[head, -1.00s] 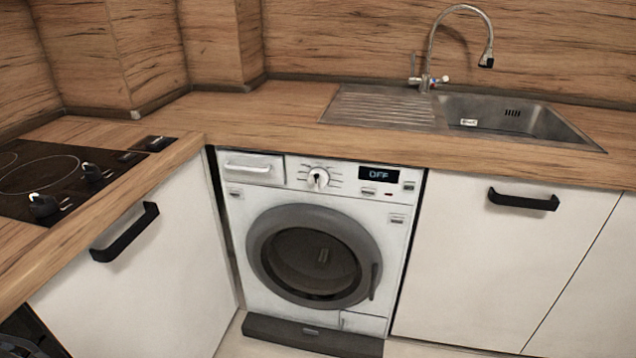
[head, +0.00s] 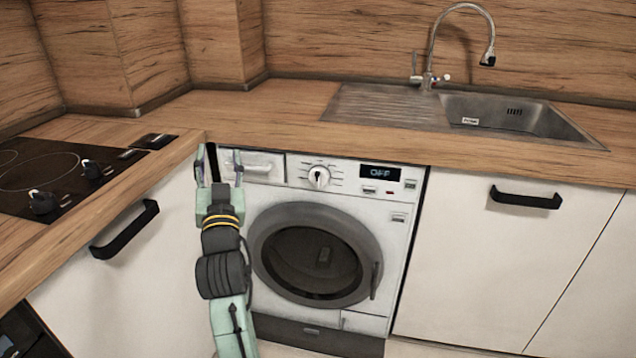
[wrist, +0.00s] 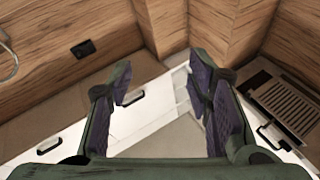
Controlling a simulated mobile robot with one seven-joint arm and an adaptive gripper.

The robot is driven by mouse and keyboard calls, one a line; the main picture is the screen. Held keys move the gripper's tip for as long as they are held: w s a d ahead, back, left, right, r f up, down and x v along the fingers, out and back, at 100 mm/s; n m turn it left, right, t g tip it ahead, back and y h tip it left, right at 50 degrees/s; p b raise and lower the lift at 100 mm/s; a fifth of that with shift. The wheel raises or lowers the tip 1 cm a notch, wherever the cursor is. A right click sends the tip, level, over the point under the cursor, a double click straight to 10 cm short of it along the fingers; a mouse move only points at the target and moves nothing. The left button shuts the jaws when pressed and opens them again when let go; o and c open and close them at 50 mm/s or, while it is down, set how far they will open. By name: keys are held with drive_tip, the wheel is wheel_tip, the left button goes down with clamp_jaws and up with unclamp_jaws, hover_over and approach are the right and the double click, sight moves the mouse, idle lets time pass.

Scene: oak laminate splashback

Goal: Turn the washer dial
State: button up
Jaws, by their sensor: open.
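The washer (head: 400,240) is a white front-loader under the counter, with a grey round door. The display (head: 380,174) right of the dial reads OFF. My gripper (head: 219,160) is open and empty, with its fingers pointing up. In the head view it appears left of the dial, over the washer's left edge and drawer, apart from the dial. In the wrist view, my gripper (wrist: 165,95) shows both fingers spread with nothing between them. I cannot make out the dial there.
A wooden counter (head: 265,118) runs above the washer. A sink (head: 510,115) with a tall faucet (head: 432,50) is at the right. A black hob (head: 60,175) is at the left. Cabinet handles (head: 125,230) (head: 525,198) stick out on both sides.

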sight(318, 181)
drive_tip(key=o, duration=0.4)
drive_tip(key=w+d+f+m+g+h, duration=0.1)
drive_tip(key=d+f+h, duration=0.1)
drive_tip(key=d+f, duration=0.3)
drive_tip(key=w+d+f+m+g+h, duration=0.2)
drive_tip(key=d+f+h, duration=0.1)
drive_tip(key=d+f, duration=0.2)
drive_tip(key=w+d+f+m+g+h, duration=0.1)
drive_tip(key=w+d+f+h, duration=0.1)
drive_tip(key=d+f, duration=0.3)
drive_tip(key=shift+d+f+m+g, duration=0.1)
drive_tip(key=shift+d+m+g, duration=0.2)
drive_tip(key=shift+d, duration=1.45)
drive_tip(key=p+x, duration=0.2)
drive_tip(key=x, duration=0.8)
drive_tip(key=shift+w+d, duration=0.2)
drive_tip(key=shift+w, duration=0.15)
drive_tip(key=shift+c, duration=0.3)
drive_tip(key=c, duration=1.1)
